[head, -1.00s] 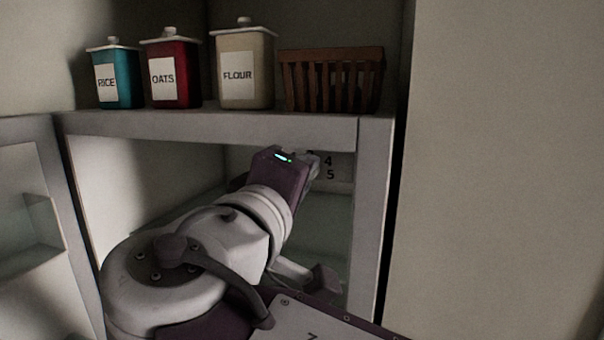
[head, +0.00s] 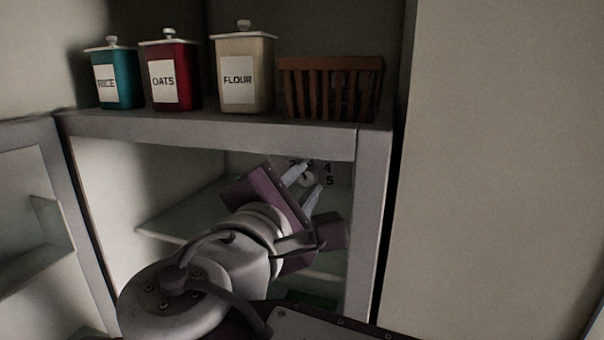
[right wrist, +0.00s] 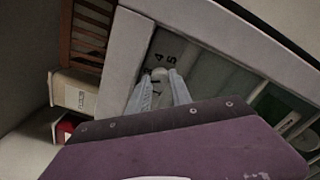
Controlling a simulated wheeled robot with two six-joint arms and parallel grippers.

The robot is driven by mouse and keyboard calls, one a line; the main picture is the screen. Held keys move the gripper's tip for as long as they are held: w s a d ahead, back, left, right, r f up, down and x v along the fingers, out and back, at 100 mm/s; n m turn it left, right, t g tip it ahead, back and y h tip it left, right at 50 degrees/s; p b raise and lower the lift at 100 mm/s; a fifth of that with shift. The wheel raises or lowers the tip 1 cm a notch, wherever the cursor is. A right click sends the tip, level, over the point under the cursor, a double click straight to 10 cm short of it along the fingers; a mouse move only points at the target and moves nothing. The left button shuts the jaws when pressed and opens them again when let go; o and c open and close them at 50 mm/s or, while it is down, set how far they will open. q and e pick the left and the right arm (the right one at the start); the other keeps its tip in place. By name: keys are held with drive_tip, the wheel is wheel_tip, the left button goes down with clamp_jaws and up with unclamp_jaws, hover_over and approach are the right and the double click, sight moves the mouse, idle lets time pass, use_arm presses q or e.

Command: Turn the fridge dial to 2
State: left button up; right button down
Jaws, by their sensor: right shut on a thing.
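The fridge (head: 210,134) stands open, with its door (head: 32,225) swung out to the left. The white fridge dial (head: 306,180) is on the inside back wall, ringed by black numerals; 4 and 5 read clearly to its right, the others are partly covered. My right gripper (head: 305,184) reaches in, rolled at a slant, its two pale fingers closed on opposite sides of the dial. In the right wrist view the dial (right wrist: 159,75) sits between the fingertips (right wrist: 160,82). Which number the dial points at cannot be told. My left gripper is not in view.
Rice (head: 114,76), oats (head: 170,72) and flour (head: 243,70) canisters and a brown slatted basket (head: 331,86) stand on top of the fridge. A glass shelf (head: 180,222) lies inside, left of my arm. The fridge's right side wall (head: 368,215) is close to my gripper.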

drive_tip(key=shift+r+n+p, duration=0.15)
drive_tip(key=shift+n+p, duration=1.1)
drive_tip(key=shift+n, duration=0.95)
drive_tip(key=c, duration=1.1)
unclamp_jaws()
drive_tip(key=shift+c, duration=0.2)
drive_tip(key=shift+w, duration=0.1)
drive_tip(key=b+v, duration=0.2)
drive_tip(key=v, duration=0.7)
